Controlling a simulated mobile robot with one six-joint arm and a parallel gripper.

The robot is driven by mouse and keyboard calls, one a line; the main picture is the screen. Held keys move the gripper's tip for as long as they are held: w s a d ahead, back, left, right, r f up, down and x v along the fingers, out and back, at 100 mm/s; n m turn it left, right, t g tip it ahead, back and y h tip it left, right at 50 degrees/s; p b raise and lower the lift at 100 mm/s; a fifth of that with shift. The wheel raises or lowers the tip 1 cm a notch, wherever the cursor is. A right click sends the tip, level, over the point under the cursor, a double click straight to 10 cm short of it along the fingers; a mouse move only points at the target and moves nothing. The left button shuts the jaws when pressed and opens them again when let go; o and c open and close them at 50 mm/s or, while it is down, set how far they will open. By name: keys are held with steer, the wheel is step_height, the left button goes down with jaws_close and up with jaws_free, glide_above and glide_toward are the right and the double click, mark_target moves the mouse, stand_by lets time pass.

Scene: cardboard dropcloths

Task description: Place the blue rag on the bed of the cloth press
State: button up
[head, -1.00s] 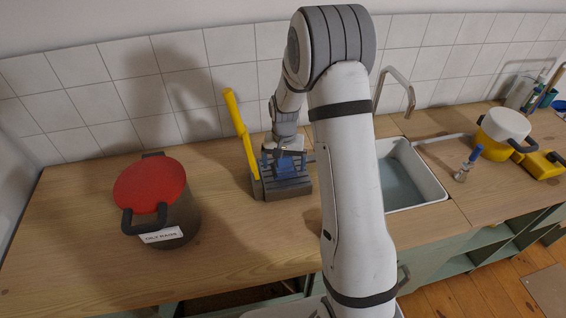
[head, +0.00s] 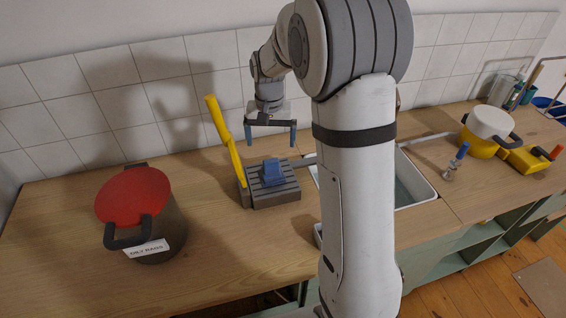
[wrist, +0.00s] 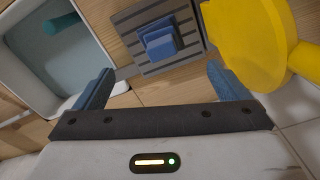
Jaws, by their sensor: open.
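The blue rag (head: 273,172) lies folded in a small heap on the grey slatted bed of the cloth press (head: 262,199). The press has a raised yellow lever (head: 225,140) at its left. In the wrist view the rag (wrist: 160,43) rests on the slatted bed (wrist: 130,22), with the yellow part (wrist: 245,45) beside it. My gripper (head: 270,138) is above and behind the press, open and empty, its blue fingers spread wide. In the wrist view the open gripper (wrist: 150,85) is clear of the rag.
A dark pot with a red lid (head: 140,205), labelled for oily rags, stands left of the press. A sink (head: 410,186) is to the right, partly behind my arm. Farther right are a blue-handled brush (head: 455,162) and a yellow and white container (head: 490,130).

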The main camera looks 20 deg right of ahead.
steer(key=s+r+n+t, duration=0.1)
steer(key=s+r, duration=0.3)
steer(key=s, duration=0.9)
steer(key=s+r+n+t, duration=0.2)
steer(key=s+r, duration=0.2)
steer(key=s, duration=0.9)
steer(key=shift+s+r+n, duration=0.2)
steer(key=shift+r+n, duration=0.1)
steer(key=shift+f, duration=0.15)
